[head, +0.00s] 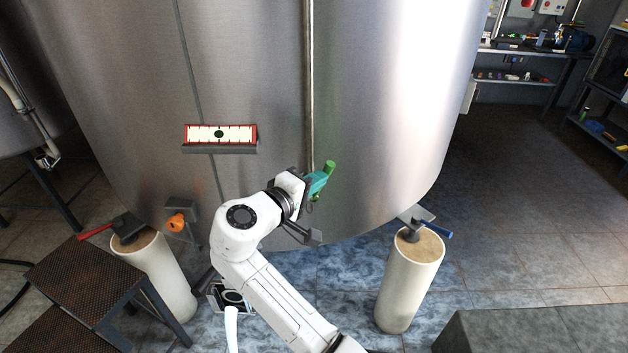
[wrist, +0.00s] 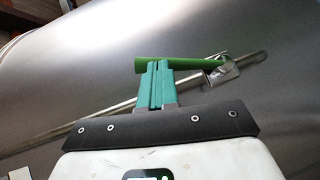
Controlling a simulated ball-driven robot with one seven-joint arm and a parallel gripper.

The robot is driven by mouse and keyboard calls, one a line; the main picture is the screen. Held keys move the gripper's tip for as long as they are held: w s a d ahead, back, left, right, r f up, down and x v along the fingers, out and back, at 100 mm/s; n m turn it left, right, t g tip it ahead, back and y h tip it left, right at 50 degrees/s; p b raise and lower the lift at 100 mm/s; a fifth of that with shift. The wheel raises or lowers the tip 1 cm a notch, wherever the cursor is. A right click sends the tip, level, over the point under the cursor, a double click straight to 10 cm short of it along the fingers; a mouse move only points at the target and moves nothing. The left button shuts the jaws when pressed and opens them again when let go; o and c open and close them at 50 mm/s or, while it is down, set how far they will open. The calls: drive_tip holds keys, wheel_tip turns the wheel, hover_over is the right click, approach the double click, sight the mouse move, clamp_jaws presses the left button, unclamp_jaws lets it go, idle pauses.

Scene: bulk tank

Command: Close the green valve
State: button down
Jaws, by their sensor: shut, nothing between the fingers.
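The green valve's handle (head: 329,166) shows at the front of the steel tank, low on the vertical pipe and partly hidden by my gripper. In the wrist view the green handle (wrist: 190,63) lies sideways across the picture, its right end at a metal valve body (wrist: 222,72) on the pipe. My gripper (head: 320,178) has teal fingers; they are shut and empty. In the wrist view the fingertips (wrist: 157,64) are right at the handle's left part, overlapping it. I cannot tell whether they touch it.
The large steel tank (head: 400,80) fills the view behind the valve, with a thin vertical pipe (head: 309,90) and a red-framed gauge (head: 219,134). An orange knob (head: 176,222) is at lower left. Metal steps (head: 85,275) stand left; a grey block (head: 540,330) is at lower right.

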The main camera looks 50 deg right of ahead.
drive_tip(key=s+d+f+m+t+y+p, duration=0.4)
drive_tip(key=s+d+f+m+y+p, duration=0.1)
drive_tip(key=y+p, duration=0.3)
drive_tip(key=shift+d+m+y+p, duration=0.3)
drive_tip(key=shift+d+y+p, duration=0.05)
drive_tip(key=shift+d+y, duration=0.25)
idle(0.3)
drive_tip(key=shift+s+f, duration=0.1)
drive_tip(key=shift+f, duration=0.15)
idle(0.5)
